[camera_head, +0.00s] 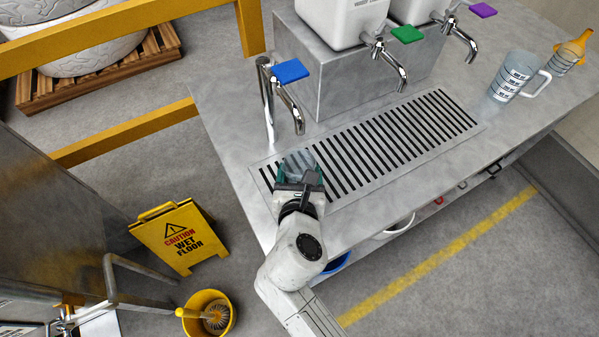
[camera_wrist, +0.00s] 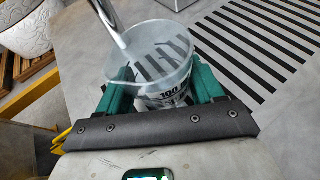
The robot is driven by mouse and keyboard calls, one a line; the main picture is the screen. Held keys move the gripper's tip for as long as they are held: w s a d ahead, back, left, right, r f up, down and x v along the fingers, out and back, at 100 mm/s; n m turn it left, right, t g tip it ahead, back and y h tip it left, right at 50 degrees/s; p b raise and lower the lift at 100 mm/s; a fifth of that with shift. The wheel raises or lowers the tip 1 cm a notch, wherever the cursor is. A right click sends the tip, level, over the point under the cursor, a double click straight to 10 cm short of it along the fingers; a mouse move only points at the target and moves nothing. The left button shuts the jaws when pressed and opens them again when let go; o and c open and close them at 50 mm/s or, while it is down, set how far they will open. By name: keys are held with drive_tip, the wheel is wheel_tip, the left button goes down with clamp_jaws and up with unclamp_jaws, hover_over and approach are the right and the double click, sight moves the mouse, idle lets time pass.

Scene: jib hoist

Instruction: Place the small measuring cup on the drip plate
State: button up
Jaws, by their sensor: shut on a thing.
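The small measuring cup (camera_wrist: 150,62) is clear, with black markings including "100" on its side. My gripper (camera_head: 299,172) is shut on it, with a green finger on each side of the cup in the wrist view (camera_wrist: 165,88). The cup also shows faintly between the fingers in the head view (camera_head: 298,160). The drip plate (camera_head: 370,144) is a slotted metal grate set in the steel counter. The cup is over or at its left end, below the blue-handled tap. I cannot tell whether the cup touches the plate.
The blue-handled tap (camera_head: 290,72) stands close behind the cup, its spout near the cup's rim. Taps with green (camera_head: 407,34) and purple handles are farther right. A large measuring jug (camera_head: 512,76) stands at the counter's right. The plate's middle and right are clear.

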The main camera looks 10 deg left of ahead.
drive_tip(key=shift+f, duration=0.15)
drive_tip(key=o, duration=1)
drive_tip(key=shift+o, duration=0.2)
drive_tip(key=shift+r, duration=0.3)
drive_tip(key=p+v, duration=0.1)
drive_tip(key=v, duration=1.1)
